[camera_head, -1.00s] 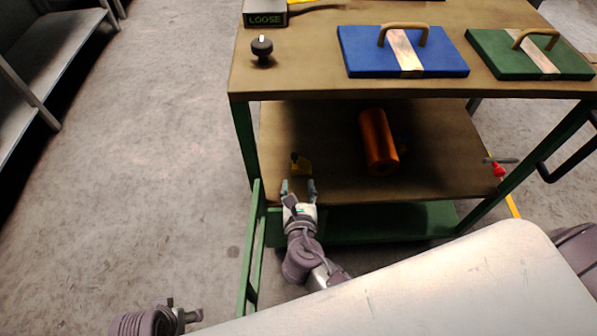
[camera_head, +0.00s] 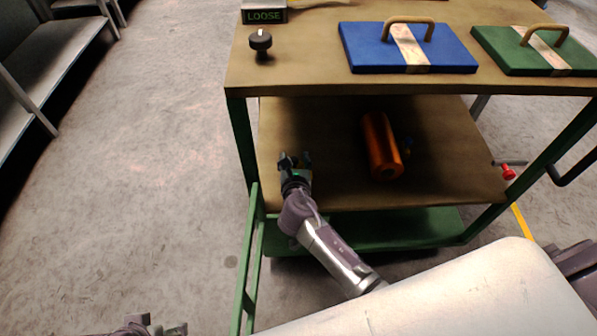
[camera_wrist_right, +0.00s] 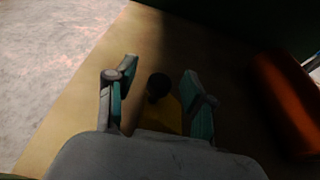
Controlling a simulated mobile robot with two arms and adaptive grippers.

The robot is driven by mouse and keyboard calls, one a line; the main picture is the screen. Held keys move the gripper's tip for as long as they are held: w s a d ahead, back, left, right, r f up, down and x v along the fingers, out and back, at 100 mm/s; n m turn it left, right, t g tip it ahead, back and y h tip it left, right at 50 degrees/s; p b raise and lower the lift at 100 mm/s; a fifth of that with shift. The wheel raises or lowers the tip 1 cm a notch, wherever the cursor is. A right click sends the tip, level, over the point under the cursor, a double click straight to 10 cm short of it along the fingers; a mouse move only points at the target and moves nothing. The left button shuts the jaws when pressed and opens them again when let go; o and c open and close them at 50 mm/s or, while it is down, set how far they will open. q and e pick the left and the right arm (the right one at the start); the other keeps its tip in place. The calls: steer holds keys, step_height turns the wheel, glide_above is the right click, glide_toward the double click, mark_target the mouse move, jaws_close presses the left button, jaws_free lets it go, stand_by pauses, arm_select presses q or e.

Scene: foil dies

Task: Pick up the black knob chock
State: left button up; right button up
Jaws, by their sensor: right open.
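The black knob chock is a yellow wedge (camera_wrist_right: 170,116) with a round black knob (camera_wrist_right: 158,86), on the cart's lower shelf. In the right wrist view it sits between the two fingers of my right gripper (camera_wrist_right: 160,88), which are apart on either side of it. The wrist housing hides its near part. In the head view my right gripper (camera_head: 295,159) reaches over the shelf's left part and covers most of the chock. Part of my left gripper (camera_head: 160,329) shows at the bottom left edge; its fingers are not clear.
The top board holds a black knob (camera_head: 260,41), a LOOSE sign (camera_head: 264,16), a blue plate (camera_head: 368,48) and a green plate (camera_head: 497,50).

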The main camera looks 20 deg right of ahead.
steer(key=shift+w, duration=0.15)
jaws_close()
stand_by(0.4)
